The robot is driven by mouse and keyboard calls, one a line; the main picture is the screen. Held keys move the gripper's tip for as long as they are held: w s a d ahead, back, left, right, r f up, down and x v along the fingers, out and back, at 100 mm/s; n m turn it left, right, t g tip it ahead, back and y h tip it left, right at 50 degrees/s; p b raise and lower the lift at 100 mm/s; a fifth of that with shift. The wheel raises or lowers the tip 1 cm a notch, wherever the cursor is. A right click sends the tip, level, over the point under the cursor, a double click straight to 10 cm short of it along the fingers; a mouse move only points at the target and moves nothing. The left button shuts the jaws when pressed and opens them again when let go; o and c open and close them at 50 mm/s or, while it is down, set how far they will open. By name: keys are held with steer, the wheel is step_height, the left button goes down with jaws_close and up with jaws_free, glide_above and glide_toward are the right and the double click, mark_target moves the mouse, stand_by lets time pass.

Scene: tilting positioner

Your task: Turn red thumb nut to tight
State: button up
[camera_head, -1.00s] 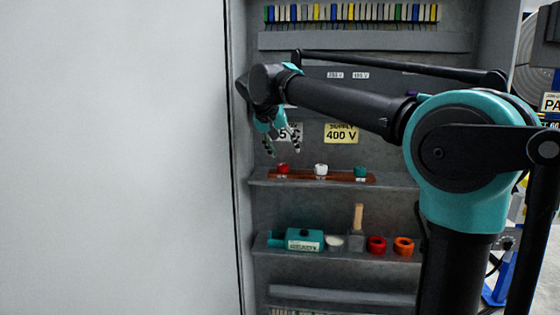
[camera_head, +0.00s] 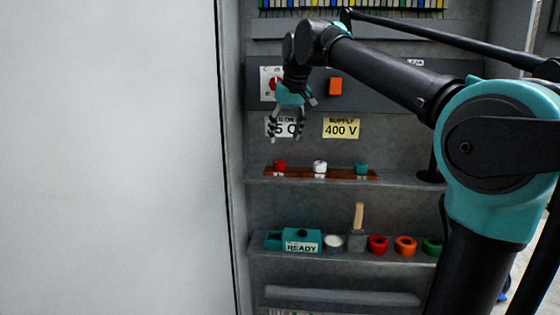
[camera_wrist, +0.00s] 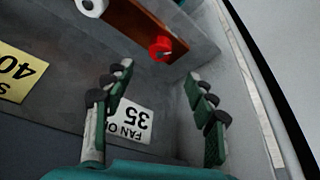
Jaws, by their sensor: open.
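The red thumb nut (camera_head: 280,165) stands at the left end of a brown strip (camera_head: 300,173) on the upper shelf, with a white nut (camera_head: 320,167) and a green nut (camera_head: 361,169) to its right. In the wrist view the red nut (camera_wrist: 160,48) is beyond the fingertips, on the brown strip (camera_wrist: 140,32). My gripper (camera_head: 287,136) is open and empty. It points down, above the red nut and apart from it. Nothing hides the nut in either view.
A lower shelf (camera_head: 330,254) holds a teal box marked READY (camera_head: 302,240), a wooden-handled tool (camera_head: 359,215) and red (camera_head: 377,245), orange (camera_head: 405,245) and green rings (camera_head: 432,246). A large pale panel (camera_head: 110,150) stands close on the left. Labels and an orange switch (camera_head: 336,86) are on the back wall.

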mark_target(279, 161)
steer(key=x, duration=1)
steer(key=shift+f, duration=0.25)
steer(key=shift+c, duration=0.2)
steer(key=c, duration=1.1)
steer(key=shift+a+m, duration=0.1)
steer(key=shift+m, duration=0.2)
steer(key=m+h, duration=0.2)
steer(key=m, duration=0.2)
steer(key=shift+a+m, duration=0.1)
steer(key=shift+m, duration=0.2)
steer(key=m+h, duration=0.2)
steer(key=m, duration=0.3)
steer(key=shift+a, duration=0.1)
